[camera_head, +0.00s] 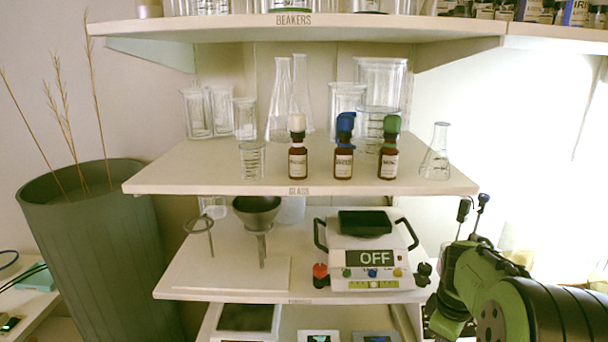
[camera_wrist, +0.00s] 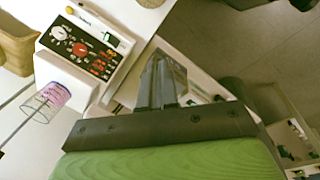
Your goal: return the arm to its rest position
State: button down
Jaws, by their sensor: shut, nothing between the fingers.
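My green and black arm (camera_head: 490,295) is folded low at the right of the head view, in front of the shelves' right side. The fingers cannot be made out in that view. In the wrist view my gripper (camera_wrist: 163,75) is shut and empty, its dark fingers pressed together. It hangs clear of anything, in front of a white control box (camera_wrist: 85,45) with knobs and red buttons and a white bench edge. Nothing touches the fingers as far as the wrist view shows.
Three dropper bottles with white (camera_head: 298,150), blue (camera_head: 344,150) and green (camera_head: 389,150) caps stand in a row on the glass shelf (camera_head: 220,172). A scale (camera_head: 366,255) reads OFF below. A tall planter (camera_head: 100,240) is left.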

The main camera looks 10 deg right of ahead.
jog(key=s+a+r+m+t+p, duration=0.1)
jog(key=s+a+r+m, duration=0.15)
jog(key=a+r, duration=0.6)
jog(key=s+a+r+m+t+y+p, duration=0.1)
jog(key=s+a+r+m+t+p, duration=0.1)
jog(key=s+a, duration=1.1)
jog(key=shift+r+m+t+y, duration=0.3)
jog(key=shift+r+m+t, duration=0.35)
jog(key=shift+m, duration=0.4)
jog(key=shift+f, duration=0.1)
